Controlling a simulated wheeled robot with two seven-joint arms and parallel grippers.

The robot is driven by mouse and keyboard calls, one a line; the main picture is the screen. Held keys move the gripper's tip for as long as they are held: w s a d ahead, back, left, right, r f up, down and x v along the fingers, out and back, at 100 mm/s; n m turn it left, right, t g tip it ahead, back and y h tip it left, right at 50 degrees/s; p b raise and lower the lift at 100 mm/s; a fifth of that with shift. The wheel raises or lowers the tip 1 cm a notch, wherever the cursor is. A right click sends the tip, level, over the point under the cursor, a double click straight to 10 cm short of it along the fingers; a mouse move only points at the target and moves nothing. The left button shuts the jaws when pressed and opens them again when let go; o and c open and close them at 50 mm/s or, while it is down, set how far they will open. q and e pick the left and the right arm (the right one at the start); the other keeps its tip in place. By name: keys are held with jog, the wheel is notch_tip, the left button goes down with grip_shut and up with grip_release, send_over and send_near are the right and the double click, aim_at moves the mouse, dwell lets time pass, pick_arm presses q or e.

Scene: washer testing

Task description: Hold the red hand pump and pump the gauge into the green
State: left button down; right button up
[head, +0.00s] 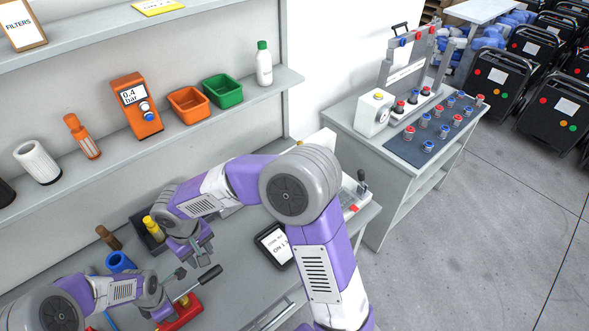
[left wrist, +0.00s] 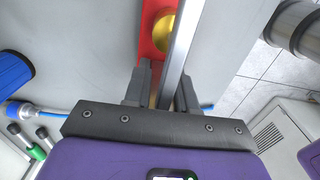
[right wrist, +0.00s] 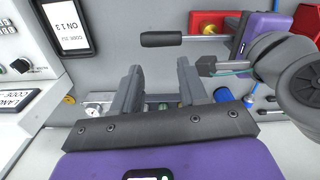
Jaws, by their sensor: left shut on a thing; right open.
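The red hand pump (head: 186,317) sits on the grey bench at the bottom of the head view, with its black-gripped lever (head: 209,274) sticking up to the right. My left gripper (left wrist: 162,88) is shut on the pump's red body (left wrist: 147,45); the silver lever bar and a gold knob show there. The right wrist view shows the pump (right wrist: 208,20) and its black grip (right wrist: 161,39) beyond my right gripper (right wrist: 157,78). That gripper is open and empty, above the bench near the lever. A small round dial (right wrist: 93,111) shows there, too small to read.
An orange device (head: 135,105) reading 0.4 bar stands on the shelf with orange and green bins. A blue cup (head: 120,262) and yellow-topped tool (head: 153,228) are near the arms. A dark tablet (head: 274,246) lies to the right on the bench.

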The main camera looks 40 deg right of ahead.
aim_at(210, 273)
grip_shut()
jog(key=shift+w+f+n+g, duration=0.2)
jog(key=shift+f+n+g, duration=0.35)
jog(key=shift+f+n, duration=1.5)
jog(key=shift+w+f+n+g, duration=0.25)
jog(key=shift+f+n+g, duration=0.4)
jog(key=shift+n, duration=2.75)
jog(key=shift+w+f+n+g, duration=0.2)
jog(key=shift+f+n+g, duration=0.3)
jog(key=shift+f+n, duration=1.55)
